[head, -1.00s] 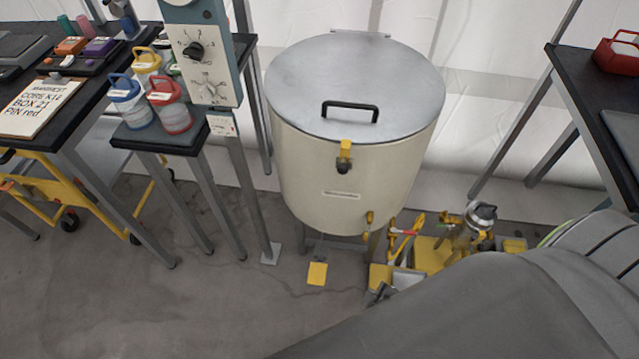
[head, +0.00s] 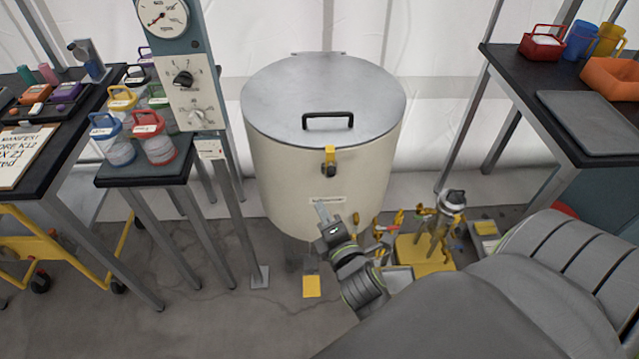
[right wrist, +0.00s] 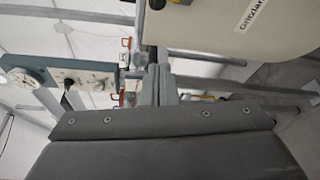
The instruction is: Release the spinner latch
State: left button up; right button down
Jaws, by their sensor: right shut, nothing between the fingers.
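The spinner is a cream drum (head: 290,190) with a grey metal lid (head: 270,95) and a black lid handle (head: 328,118). The lid lies flat on the drum. The latch (head: 329,160) is a yellow tab with a dark knob at the drum's front rim, below the handle. My right gripper (head: 322,211) is shut and empty, in front of the drum and below the latch, apart from it. In the right wrist view its fingers (right wrist: 160,84) point up the picture, with the drum (right wrist: 250,28) at the upper right. My left gripper is out of view.
A grey control panel (head: 186,95) with a gauge stands left of the drum. Lidded pots (head: 155,140) sit on a small stand. A yellow pedal (head: 312,286) lies on the floor, and yellow fittings (head: 425,255) stand at the lower right. A dark table (head: 510,70) is at right.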

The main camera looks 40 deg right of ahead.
aim_at(330, 166)
dwell(0.3)
jog(key=r+b+x, duration=0.1)
jog(key=b+x, duration=0.1)
jog(key=x, duration=0.8)
jog(key=s+d, duration=0.1)
jog(key=s+d+p, duration=0.1)
jog(key=d, duration=0.1)
jog(key=shift+d, duration=0.2)
jog(key=shift+f, duration=0.1)
jog(key=shift+d+m+b, duration=0.1)
jog(key=shift+m+b, duration=0.2)
jog(key=shift+b, duration=0.25)
